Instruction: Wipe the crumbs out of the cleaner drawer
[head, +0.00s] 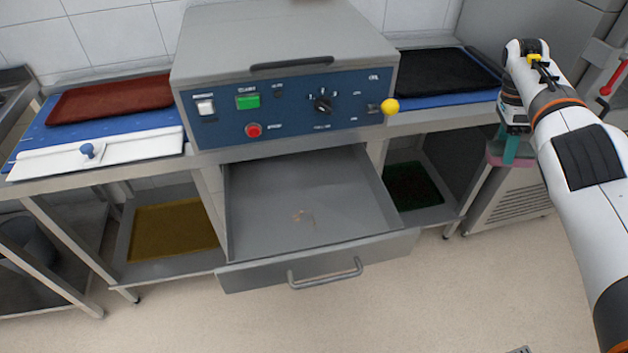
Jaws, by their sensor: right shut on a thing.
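The cleaner drawer (300,190) is pulled open below the blue control panel. My right gripper (515,142) is at the right, beside the machine and well away from the drawer. It is shut on a small teal and pink thing (508,157), which shows only in part and may be a wiping pad. My left gripper is out of view.
The cleaner (285,50) has a yellow knob (390,106) jutting out at its right. A red tray (110,97) and a white board (100,152) lie at left, a black tray (446,72) at right. The drawer's handle (325,273) juts forward. The floor in front is clear.

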